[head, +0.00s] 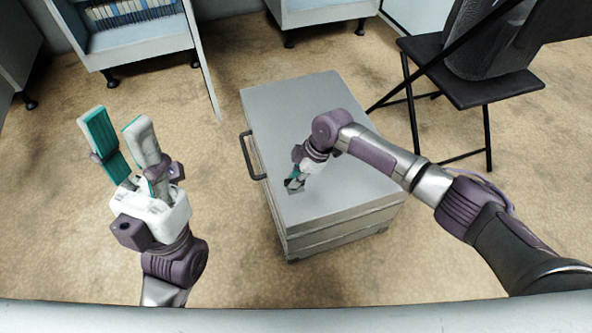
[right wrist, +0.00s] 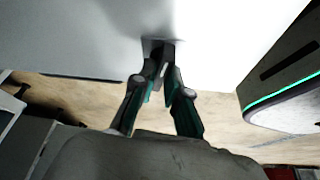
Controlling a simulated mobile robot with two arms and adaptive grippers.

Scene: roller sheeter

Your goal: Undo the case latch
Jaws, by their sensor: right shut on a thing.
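The grey case (head: 270,110) stands on the floor in the middle of the head view, with a dark handle (head: 246,156) on its left side. A small dark latch (right wrist: 160,48) shows at the case edge in the right wrist view. My right gripper (head: 294,186) is at the near part of the case top. In the right wrist view its fingers (right wrist: 163,75) are shut on the latch. The fingers hide part of the latch. My left gripper (head: 118,120) is open and empty, raised to the left of the case and apart from it.
A folding chair (head: 470,85) with a dark item on it stands at the back right. An open cabinet (head: 140,45) with books stands at the back left, its door reaching toward the case. The brown floor left of the case is clear.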

